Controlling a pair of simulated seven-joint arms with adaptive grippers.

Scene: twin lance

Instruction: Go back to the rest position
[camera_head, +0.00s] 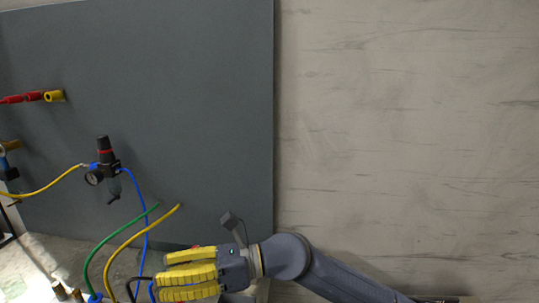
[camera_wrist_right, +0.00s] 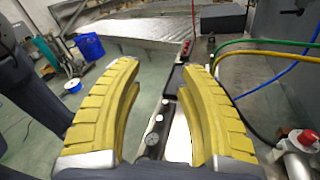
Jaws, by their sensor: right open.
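My right gripper (camera_head: 188,274) has yellow ribbed fingers and is at the bottom of the head view, left of centre, in front of the grey panel's lower edge. Its arm comes in from the lower right. In the right wrist view the two yellow fingers of this gripper (camera_wrist_right: 165,115) stand wide apart with nothing between them. They look down past a bench edge toward the floor. My left gripper is not in the head view.
A dark grey panel (camera_head: 200,90) carries a pressure regulator (camera_head: 104,170) and red and yellow fittings (camera_head: 45,96). Green (camera_head: 105,243) and yellow hoses rise close to the right gripper. A blue bin (camera_wrist_right: 90,46) stands on the floor. The wall at right is clear.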

